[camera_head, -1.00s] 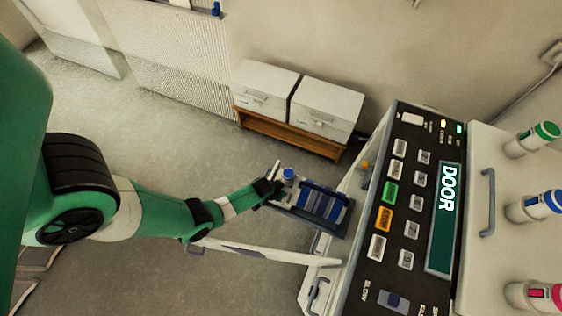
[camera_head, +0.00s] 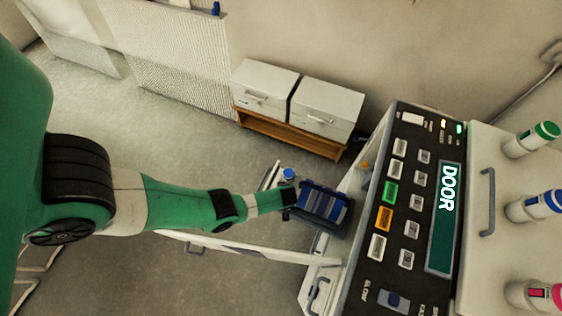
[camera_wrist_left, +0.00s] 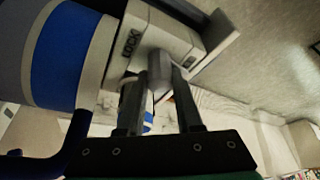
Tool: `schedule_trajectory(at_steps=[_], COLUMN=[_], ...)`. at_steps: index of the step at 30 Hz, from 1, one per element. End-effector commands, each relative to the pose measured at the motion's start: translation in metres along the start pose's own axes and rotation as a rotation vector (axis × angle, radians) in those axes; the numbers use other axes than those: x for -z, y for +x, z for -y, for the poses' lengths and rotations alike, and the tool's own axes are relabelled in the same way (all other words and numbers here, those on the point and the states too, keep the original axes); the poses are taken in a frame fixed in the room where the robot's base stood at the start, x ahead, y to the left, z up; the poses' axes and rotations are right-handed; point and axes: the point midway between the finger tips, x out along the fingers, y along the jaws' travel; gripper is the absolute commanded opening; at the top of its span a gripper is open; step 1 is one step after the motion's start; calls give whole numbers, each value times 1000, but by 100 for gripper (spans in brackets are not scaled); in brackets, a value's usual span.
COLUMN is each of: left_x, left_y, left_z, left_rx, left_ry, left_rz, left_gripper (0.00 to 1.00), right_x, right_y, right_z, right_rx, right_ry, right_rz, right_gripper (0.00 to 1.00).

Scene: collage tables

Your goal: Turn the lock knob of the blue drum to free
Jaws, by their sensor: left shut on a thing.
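The blue drum (camera_head: 325,207), banded blue and pale, lies in a dark frame beside the machine in the head view. It fills the upper left of the left wrist view (camera_wrist_left: 68,57). A pale block (camera_wrist_left: 165,38) beside it carries lettering that seems to start with "LOCK". The grey lock knob (camera_wrist_left: 160,67) sticks out below this block. My left gripper (camera_head: 290,196) is at the drum's left end, its two fingers shut on the knob. The knob is hidden by my gripper in the head view. My right gripper is in neither view.
The machine's control panel (camera_head: 408,205) reads "DOOR" and stands right of the drum. A blue-capped item (camera_head: 288,174) sits just above my gripper. A pale door-like panel (camera_head: 245,246) extends below my arm. White boxes (camera_head: 326,107) stand on a wooden shelf behind.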

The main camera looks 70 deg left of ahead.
Motion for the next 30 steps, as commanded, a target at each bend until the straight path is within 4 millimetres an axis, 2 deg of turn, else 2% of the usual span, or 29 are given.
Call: schedule_trajectory(at_steps=[12, 27, 28, 30], left_x=[-1, -1, -1, -1], left_y=[1, 0, 0, 0], left_z=[1, 1, 1, 1], left_rx=[73, 80, 80, 80], left_ry=[-174, -194, -194, -194], left_rz=[3, 3, 3, 3], left_gripper=[0, 0, 36, 48], right_x=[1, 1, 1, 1], right_y=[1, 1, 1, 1], right_z=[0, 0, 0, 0], right_rx=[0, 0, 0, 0], right_ry=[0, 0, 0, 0], right_rz=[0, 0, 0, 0], right_gripper=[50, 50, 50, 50])
